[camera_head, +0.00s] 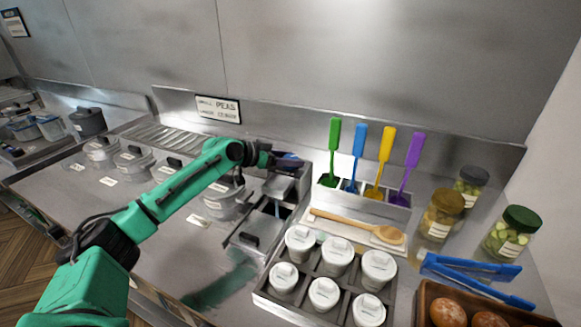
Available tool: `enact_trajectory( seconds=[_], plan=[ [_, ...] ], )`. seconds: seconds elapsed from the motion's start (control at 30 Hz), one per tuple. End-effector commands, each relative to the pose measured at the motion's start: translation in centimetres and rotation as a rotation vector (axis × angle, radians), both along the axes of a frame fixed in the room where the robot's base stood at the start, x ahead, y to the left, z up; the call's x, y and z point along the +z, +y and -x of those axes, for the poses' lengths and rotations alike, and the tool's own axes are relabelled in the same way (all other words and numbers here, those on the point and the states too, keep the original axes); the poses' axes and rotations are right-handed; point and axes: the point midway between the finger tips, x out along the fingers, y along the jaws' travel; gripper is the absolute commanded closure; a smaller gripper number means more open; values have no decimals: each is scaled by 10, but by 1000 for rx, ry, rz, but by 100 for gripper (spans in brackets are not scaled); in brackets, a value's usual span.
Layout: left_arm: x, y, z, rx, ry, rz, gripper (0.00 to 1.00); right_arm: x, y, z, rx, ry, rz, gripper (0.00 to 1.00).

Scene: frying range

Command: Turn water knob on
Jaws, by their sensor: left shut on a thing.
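My left arm, green with black joints, reaches in from the left. Its dark gripper (272,160) is at the small steel basin fixture (281,187) against the back ledge. The gripper is shut on a small dark blue part (289,162) at the top of this fixture, which looks like the water knob. The fingers and wrist hide much of it, so its turn angle cannot be told. A thin pale streak (277,209) shows below in the steel well; I cannot tell whether it is water. My right gripper is not in view.
Lidded clear containers (133,160) stand left, partly behind my arm. Upright coloured spatulas (359,155), a wooden spoon (350,224), a rack of white-lidded cups (308,301), jars (511,233) and blue tongs (470,278) crowd the right. The front-left counter (170,255) is clear.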

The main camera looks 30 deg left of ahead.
Motion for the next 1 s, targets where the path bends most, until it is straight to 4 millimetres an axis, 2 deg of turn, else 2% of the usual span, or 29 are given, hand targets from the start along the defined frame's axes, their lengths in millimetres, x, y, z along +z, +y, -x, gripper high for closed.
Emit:
enact_trajectory(
  seconds=[0.03,0.07,0.37,0.4,0.47,0.83,1.0],
  plan=[
    [-5,1,0,-17,-8,3,100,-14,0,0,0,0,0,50],
    [-4,0,0,-29,-9,3,100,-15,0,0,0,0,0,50],
    [2,-2,2,-47,-9,3,100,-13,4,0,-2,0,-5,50],
    [2,-2,2,-47,-9,3,37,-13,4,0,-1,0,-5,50],
    [2,-2,2,-47,-9,3,14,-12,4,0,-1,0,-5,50],
    [2,0,4,-47,-8,4,14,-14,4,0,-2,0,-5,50],
    [7,13,22,-44,-7,1,14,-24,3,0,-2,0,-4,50]
  ],
)
